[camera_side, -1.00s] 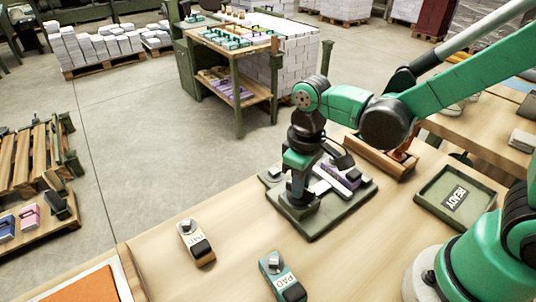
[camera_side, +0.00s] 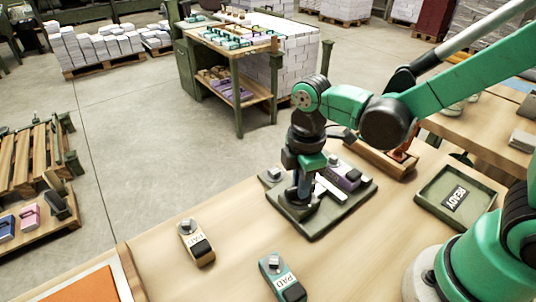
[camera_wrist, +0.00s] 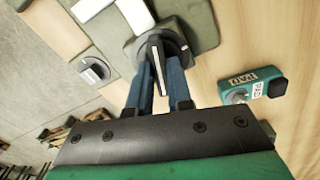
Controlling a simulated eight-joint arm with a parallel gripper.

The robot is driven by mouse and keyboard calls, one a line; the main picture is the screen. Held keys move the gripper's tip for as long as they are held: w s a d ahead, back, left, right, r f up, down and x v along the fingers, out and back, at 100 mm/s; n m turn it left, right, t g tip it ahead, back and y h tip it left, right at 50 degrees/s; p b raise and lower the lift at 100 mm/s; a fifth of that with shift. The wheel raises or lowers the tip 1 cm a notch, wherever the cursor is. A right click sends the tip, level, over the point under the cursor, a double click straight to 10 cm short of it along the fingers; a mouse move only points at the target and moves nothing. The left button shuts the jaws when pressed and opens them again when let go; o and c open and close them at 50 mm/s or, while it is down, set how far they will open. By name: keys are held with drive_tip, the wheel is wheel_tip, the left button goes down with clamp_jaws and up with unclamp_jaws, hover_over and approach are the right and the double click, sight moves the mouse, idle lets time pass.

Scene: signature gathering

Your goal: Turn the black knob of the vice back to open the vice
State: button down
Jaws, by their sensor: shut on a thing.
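The vice (camera_side: 325,222) is a green-grey plate on the wooden bench, with a pale bar (camera_side: 328,189) and a purple block (camera_side: 345,176) on it. My gripper (camera_side: 300,197) points down at the plate's near left part and hides the knob in the side view. In the wrist view the black knob (camera_wrist: 176,40) is a dark round disc with a narrow upright grip, pale along its edge. The blue fingers of my gripper (camera_wrist: 158,80) are shut on that grip, one on each side.
A green tray (camera_side: 425,192) marked READY is at the right. A small grey knob (camera_wrist: 95,71) shows left of the fingers. Bench between vice and stamps is clear.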

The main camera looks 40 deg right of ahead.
drive_tip(key=shift+n, duration=1.7)
drive_tip(key=c, duration=0.8)
unclamp_jaws()
drive_tip(key=shift+r, duration=0.1)
drive_tip(key=shift+r, duration=2.7)
